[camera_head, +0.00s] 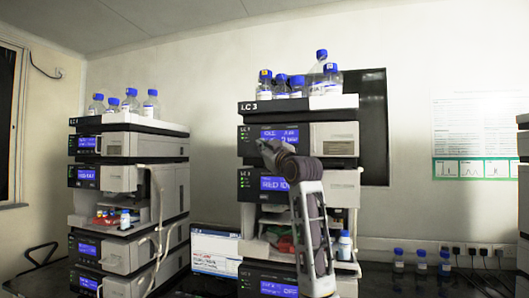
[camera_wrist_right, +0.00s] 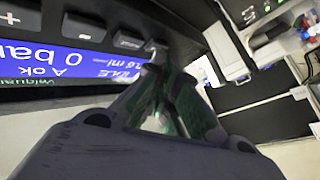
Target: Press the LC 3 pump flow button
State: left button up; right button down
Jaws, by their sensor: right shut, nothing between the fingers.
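The LC 3 stack (camera_head: 248,107) stands at the centre of the head view, its name on the top tray. Its upper pump module (camera_head: 248,150) has a lit blue display (camera_head: 280,134). My right gripper (camera_head: 264,147) is in front of this module, over the display's lower edge. In the right wrist view the blue display (camera_wrist_right: 75,62) appears upside down with a row of dark buttons beside it. The closed, empty fingertips (camera_wrist_right: 155,62) are at a small button (camera_wrist_right: 155,45) at the row's end. I cannot tell whether they touch it. My left gripper is out of view.
Blue-capped bottles (camera_head: 297,86) stand on top of LC 3. Small bottles (camera_head: 421,262) stand on the dark bench at right. An open compartment with vials lies below the upper modules.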

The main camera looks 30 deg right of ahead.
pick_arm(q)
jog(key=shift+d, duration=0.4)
pick_arm(e)
jog(key=shift+w, duration=0.1)
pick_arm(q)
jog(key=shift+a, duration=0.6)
pick_arm(e)
jog(key=shift+s+a, duration=0.5)
jog(key=shift+a, duration=0.05)
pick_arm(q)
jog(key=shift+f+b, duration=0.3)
pick_arm(e)
jog(key=shift+s+a, duration=1.65)
jog(key=shift+a, duration=0.3)
